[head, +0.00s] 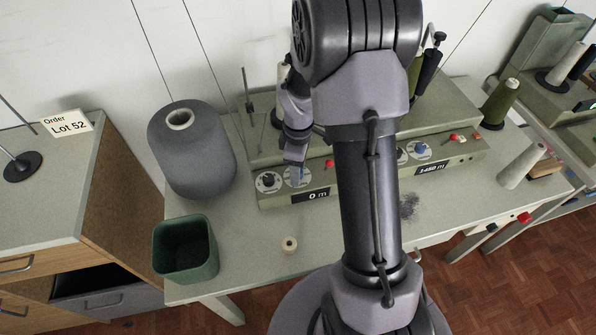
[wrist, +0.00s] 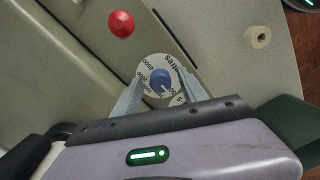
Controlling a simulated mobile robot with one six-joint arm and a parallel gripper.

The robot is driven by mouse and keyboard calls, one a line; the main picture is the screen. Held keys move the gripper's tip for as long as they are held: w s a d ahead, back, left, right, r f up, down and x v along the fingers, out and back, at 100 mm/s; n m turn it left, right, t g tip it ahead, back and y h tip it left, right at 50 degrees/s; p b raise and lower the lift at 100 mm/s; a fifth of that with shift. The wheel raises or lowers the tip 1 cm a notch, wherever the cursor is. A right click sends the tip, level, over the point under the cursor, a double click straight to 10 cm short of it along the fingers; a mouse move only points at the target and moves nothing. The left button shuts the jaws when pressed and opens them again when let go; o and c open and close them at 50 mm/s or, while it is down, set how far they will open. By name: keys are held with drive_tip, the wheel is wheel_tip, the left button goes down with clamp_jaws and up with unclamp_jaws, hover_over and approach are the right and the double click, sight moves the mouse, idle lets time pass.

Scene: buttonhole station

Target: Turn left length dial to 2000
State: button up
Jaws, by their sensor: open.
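The left length dial, a pale disc with a blue knob (wrist: 160,78), is marked "metres" with numbers around its rim. In the wrist view it lies between the tips of my gripper (wrist: 161,80). The gripper is open, one finger on each side of the knob; I cannot tell whether they touch it. In the head view my gripper (head: 297,176) reaches down to the right-hand dial of the left unit and partly hides it. The left display (head: 311,195) reads "0 m". The knob's exact setting is too small to read.
Another dial (head: 268,181) sits just left of the gripper. A red button (wrist: 121,23) is close by. A grey thread cone (head: 192,155) and green bin (head: 186,250) stand left. The right unit's display (head: 432,168) reads about "1450 m". A small spool (head: 289,244) lies in front.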

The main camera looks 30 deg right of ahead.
clamp_jaws()
